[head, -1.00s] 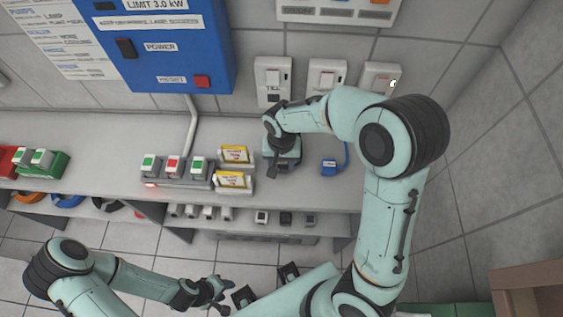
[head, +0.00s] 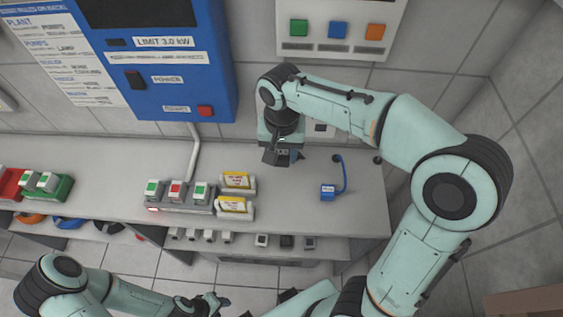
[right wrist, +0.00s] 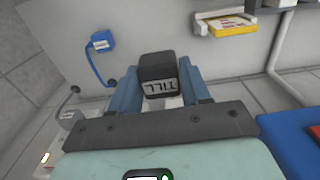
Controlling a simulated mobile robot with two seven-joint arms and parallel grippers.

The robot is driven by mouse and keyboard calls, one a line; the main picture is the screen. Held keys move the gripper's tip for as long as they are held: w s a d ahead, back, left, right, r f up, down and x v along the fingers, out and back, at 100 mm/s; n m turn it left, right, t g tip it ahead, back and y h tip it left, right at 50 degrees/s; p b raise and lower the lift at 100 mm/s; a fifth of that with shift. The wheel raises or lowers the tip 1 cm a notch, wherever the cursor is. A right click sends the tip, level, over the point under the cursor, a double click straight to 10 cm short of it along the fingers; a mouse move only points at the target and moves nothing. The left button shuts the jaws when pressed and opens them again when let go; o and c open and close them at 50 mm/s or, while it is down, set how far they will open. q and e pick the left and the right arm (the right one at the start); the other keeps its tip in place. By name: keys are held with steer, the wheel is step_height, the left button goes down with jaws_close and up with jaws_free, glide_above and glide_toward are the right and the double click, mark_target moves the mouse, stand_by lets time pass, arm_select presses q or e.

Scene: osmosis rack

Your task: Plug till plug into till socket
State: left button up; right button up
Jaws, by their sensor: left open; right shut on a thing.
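My right gripper (head: 284,142) is shut on the till plug (right wrist: 158,68), a black block with a white TILL label. In the right wrist view the plug sits between the two blue-grey fingers (right wrist: 162,90). In the head view the dark plug (head: 276,157) shows below the gripper, above the shelf near the wall. The till socket is hidden behind my right arm in the head view, and I cannot make it out in the wrist view. I cannot tell whether plug and socket touch. My left gripper (head: 216,302) is open and empty at the bottom, away from the shelf.
A neighbouring wall socket (head: 320,129) shows partly beside my right arm. A blue plug (head: 328,192) with a blue cable lies on the shelf (head: 366,200). A switch strip (head: 180,203) and yellow-labelled blocks (head: 236,205) stand left. The blue power box (head: 160,75) is close at the left.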

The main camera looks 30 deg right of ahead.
arm_select(q)
steer(key=shift+w+r, duration=0.1)
steer(key=shift+r, duration=0.05)
arm_select(e)
steer(key=shift+r, duration=0.95)
steer(key=shift+f, duration=0.15)
steer(key=s+d+f+n+h+b, duration=0.1)
steer(key=d+f+n+h+b, duration=0.7)
steer(key=f, duration=0.2)
arm_select(q)
steer(key=s+f+b, duration=0.1)
steer(key=f+b, duration=0.3)
steer(key=f, duration=0.4)
steer(key=s+f+b, duration=0.2)
steer(key=f+b, duration=0.1)
steer(key=f, duration=0.5)
steer(key=shift+s+b, duration=0.25)
steer(key=shift+b, duration=0.1)
arm_select(e)
steer(key=w+a+n+t+h, duration=0.1)
steer(key=w+a+n+t, duration=0.5)
steer(key=t, duration=0.9)
steer(key=a+n, duration=0.2)
steer(key=n, duration=0.2)
steer(key=shift+w+a+r, duration=0.15)
steer(key=shift+a, duration=0.05)
steer(key=shift+h, duration=0.3)
